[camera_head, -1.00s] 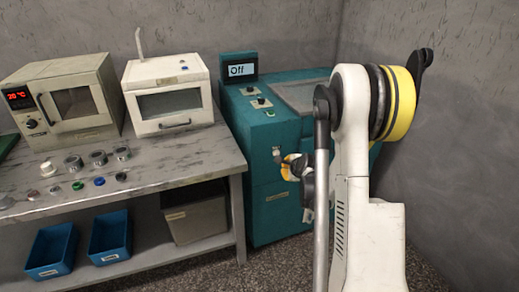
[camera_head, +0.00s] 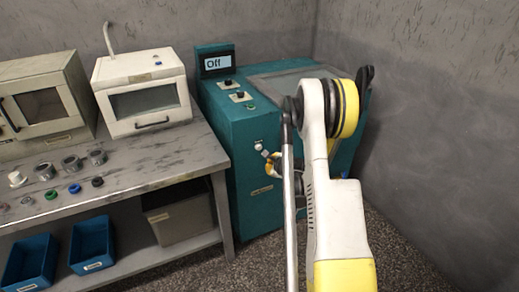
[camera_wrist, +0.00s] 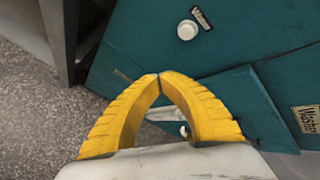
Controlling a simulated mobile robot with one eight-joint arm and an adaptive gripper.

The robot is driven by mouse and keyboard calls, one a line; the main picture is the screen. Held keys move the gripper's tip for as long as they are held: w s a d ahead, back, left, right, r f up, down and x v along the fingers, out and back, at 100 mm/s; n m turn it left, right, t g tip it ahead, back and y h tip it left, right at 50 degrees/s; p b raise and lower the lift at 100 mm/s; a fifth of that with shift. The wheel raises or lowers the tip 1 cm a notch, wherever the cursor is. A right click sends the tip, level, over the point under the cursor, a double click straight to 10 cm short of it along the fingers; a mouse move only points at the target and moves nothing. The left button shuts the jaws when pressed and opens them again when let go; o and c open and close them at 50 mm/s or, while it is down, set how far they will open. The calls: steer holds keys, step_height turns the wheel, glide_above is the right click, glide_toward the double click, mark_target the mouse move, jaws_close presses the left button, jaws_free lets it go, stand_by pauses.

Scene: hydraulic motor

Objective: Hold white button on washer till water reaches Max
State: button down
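The teal washer (camera_head: 262,192) stands right of the bench. Its small display (camera_head: 217,63) reads "Off". The white button (camera_head: 258,146) is on the washer's front face, and it also shows in the wrist view (camera_wrist: 187,30) beside a small label. My gripper (camera_head: 268,156) is in front of that face, just below and right of the button in the head view. In the wrist view my gripper's yellow fingers (camera_wrist: 160,76) meet at their tips with nothing between them. The tips appear below and left of the button, apart from it in the picture. No water level is readable.
The bench (camera_head: 185,155) on the left carries two oven-like boxes and several small parts. Blue bins (camera_head: 92,245) and a grey bin (camera_head: 180,217) sit on its lower shelf. The washer's top has dark knobs (camera_head: 228,83). Open floor lies at the lower right.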

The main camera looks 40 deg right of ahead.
glide_toward(259, 152)
steer(key=shift+s+f+x, duration=0.1)
steer(key=shift+f+x, duration=0.05)
steer(key=shift+x, duration=0.65)
steer(key=shift+s+f+x, duration=0.15)
steer(key=shift+x, duration=0.65)
steer(key=shift+s+f+x, duration=0.1)
steer(key=shift+f+x, duration=0.05)
steer(key=shift+x, duration=0.7)
steer(key=shift+w, duration=0.15)
steer(key=shift+w+d, duration=0.1)
steer(key=shift+w, duration=0.2)
steer(key=shift+w, duration=0.35)
stand_by(4.5)
